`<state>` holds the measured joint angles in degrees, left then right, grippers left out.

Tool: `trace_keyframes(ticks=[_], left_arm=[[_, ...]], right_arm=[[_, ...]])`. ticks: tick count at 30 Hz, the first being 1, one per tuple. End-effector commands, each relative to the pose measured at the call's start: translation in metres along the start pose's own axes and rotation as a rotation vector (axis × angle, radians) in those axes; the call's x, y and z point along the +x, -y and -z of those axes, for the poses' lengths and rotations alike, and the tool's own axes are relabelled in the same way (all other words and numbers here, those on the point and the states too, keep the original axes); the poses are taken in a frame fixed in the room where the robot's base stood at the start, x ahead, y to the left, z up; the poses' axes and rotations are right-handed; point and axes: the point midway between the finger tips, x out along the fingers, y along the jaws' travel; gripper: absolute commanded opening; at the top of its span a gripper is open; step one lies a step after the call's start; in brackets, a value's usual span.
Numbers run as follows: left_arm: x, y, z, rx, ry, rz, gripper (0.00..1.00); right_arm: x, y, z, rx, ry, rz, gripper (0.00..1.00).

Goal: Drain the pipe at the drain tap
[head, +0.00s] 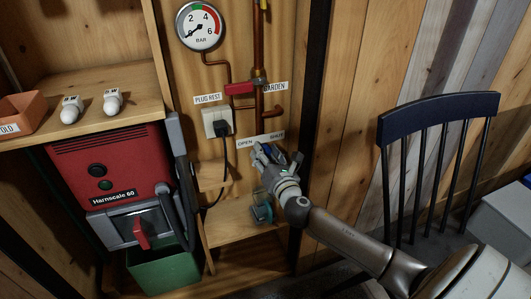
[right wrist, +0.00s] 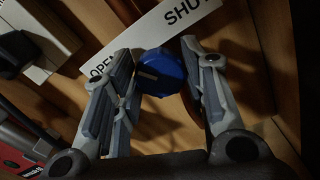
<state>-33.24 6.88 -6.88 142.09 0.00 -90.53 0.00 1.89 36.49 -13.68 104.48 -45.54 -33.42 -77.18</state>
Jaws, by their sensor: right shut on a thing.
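The copper pipe (head: 260,55) runs down the plank wall. The drain tap has a blue knob (right wrist: 160,72) below a white OPEN/SHUT label (head: 261,141), which also shows in the right wrist view (right wrist: 150,35). My right gripper (head: 268,153) is at the tap, its fingers on either side of the blue knob and shut on it. In the head view the gripper hides most of the knob. A pressure gauge (head: 198,26) hangs at the top; its needle seems near the low end. A small glass jar (head: 262,208) stands below the gripper. My left gripper is out of view.
A red lever (head: 240,89) lies across at the GARDEN label (head: 275,87). A plugged socket (head: 217,122) is left of the tap. A red Harnscale 60 machine (head: 110,165) and green bin (head: 163,265) stand at left. A dark chair (head: 440,120) is at right.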

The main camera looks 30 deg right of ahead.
Motion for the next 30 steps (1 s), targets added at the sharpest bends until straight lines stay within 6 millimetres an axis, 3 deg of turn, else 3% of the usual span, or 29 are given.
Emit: trace_keyframes(ticks=[10, 30], left_arm=[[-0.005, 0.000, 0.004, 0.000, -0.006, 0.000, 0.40], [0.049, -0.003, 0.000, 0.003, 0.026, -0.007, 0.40]], right_arm=[[0.000, 0.001, -0.001, 0.333, 0.001, 0.002, 0.16], [0.000, 0.002, 0.000, 0.969, 0.002, 0.003, 0.16]])
